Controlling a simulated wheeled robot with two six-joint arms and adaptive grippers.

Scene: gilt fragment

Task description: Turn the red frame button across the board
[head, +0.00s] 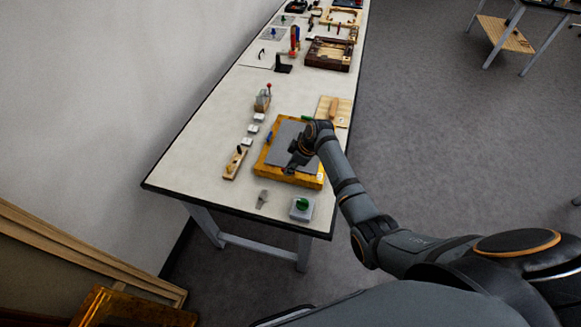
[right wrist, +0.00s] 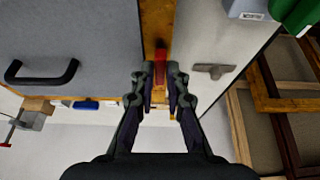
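The gilt frame (head: 268,172) lies on the workbench with a grey board (head: 285,148) set in it. My right gripper (head: 292,166) is low over the frame's near side, its fingers pointing down. In the right wrist view the red frame button (right wrist: 160,62) is between the fingertips of my right gripper (right wrist: 160,76), and both fingers look closed against its sides. The gilt rail (right wrist: 157,22) runs behind it, beside the grey board (right wrist: 70,35), which bears a black handle (right wrist: 42,78). The fingers hide part of the button. My left gripper is not in view.
A green button on a grey box (head: 302,207) and a small grey key-like piece (head: 262,199) stand near the bench's front edge. A wooden block (head: 235,163) and white pieces (head: 253,128) line the left. A wooden plate (head: 340,107) lies behind.

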